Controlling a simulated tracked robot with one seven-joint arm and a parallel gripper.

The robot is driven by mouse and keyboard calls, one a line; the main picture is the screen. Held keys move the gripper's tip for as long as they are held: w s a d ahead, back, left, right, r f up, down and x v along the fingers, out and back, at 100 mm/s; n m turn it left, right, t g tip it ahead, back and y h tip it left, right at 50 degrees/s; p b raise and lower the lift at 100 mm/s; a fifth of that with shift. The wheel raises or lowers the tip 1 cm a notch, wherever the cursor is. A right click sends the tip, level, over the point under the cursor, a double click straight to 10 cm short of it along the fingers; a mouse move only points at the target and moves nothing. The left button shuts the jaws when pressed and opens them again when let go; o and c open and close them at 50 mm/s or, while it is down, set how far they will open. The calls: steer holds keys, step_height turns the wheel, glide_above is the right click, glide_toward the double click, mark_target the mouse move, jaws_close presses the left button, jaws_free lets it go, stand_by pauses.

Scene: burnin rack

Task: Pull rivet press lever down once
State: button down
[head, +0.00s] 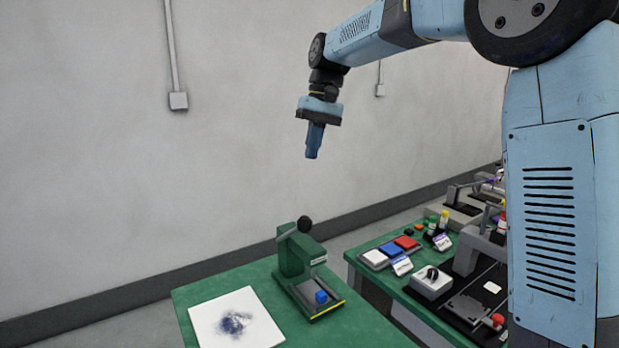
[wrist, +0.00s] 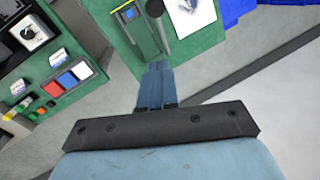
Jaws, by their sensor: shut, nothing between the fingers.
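The rivet press (head: 294,258) is a green upright frame on a base with a yellow front edge, standing on a green table. Its lever ends in a black ball knob (head: 304,224) at the top. A small blue block (head: 321,297) sits on its base. In the wrist view the press (wrist: 143,30) lies beyond my fingertips, and the black knob (wrist: 155,8) shows at the top. My gripper (head: 312,155) has blue fingers, points down and is shut and empty. It hangs in the air well above the press, apart from the lever. The fingers also show in the wrist view (wrist: 157,66).
A white sheet with a dark smudge (head: 235,318) lies left of the press. A second green table (head: 357,262) at the right holds white, blue and red trays, small bottles and a white box with a knob (head: 432,282). A grey wall stands behind.

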steer(key=s+d+x, duration=0.1)
steer(key=s+x, duration=0.1)
steer(key=x, duration=1)
steer(key=shift+s, duration=0.35)
